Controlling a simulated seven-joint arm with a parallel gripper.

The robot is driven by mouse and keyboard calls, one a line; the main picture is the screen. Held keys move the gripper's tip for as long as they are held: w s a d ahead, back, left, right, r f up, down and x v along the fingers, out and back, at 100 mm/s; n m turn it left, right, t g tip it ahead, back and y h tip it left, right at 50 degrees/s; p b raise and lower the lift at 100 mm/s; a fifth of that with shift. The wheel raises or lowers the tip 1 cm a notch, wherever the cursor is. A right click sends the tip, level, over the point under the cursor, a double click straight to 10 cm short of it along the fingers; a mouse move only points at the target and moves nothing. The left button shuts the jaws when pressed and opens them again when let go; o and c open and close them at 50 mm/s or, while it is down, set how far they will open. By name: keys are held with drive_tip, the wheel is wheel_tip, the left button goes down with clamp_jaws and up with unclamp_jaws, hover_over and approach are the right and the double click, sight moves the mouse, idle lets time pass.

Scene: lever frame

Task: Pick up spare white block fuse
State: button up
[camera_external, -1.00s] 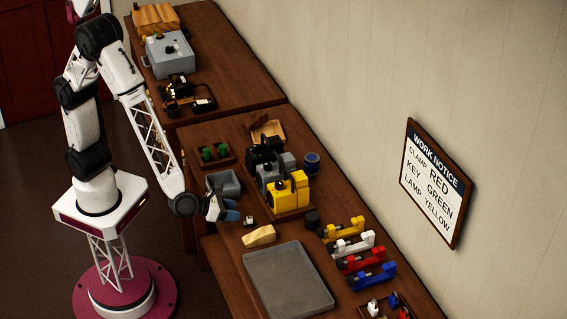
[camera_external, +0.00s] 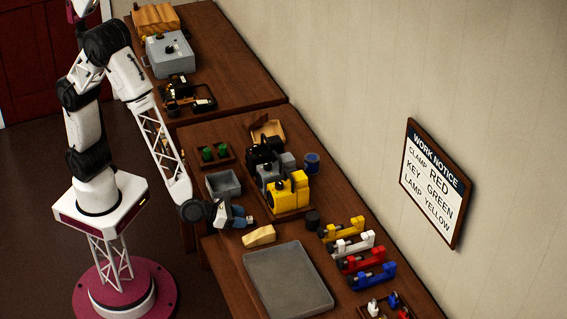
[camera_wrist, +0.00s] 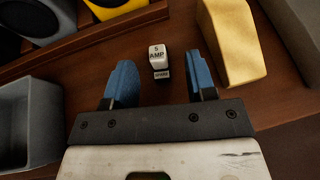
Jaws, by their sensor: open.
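My gripper (camera_wrist: 161,82) is open, with one blue finger to each side of the fuse's line. The fuse lies a little beyond the fingertips, roughly centred between them, and nothing is held.
A pale yellow wedge-shaped block (camera_wrist: 233,45) lies close to the right finger. A grey open bin (camera_wrist: 28,120) is at the left. A wooden-edged tray (camera_wrist: 92,38) with yellow and dark parts lies beyond. A flat grey tray (camera_external: 288,280) and several coloured clamps (camera_external: 352,246) are farther along the bench.

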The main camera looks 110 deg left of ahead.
sight(250, 217)
drive_tip(key=shift+w+a, duration=0.1)
idle(0.3)
drive_tip(key=shift+x, duration=2.6)
clamp_jaws()
drive_tip(key=shift+r, duration=0.15)
drive_tip(key=shift+r, duration=0.65)
drive_tip(key=shift+s+r, duration=0.3)
drive_tip(key=shift+r, duration=0.25)
drive_tip(key=shift+s+r, duration=0.3)
drive_tip(key=shift+r, duration=0.2)
drive_tip(key=s, duration=0.5)
drive_tip(key=s+r, duration=0.1)
drive_tip(key=s, duration=0.9)
drive_tip(key=shift+r, duration=0.2)
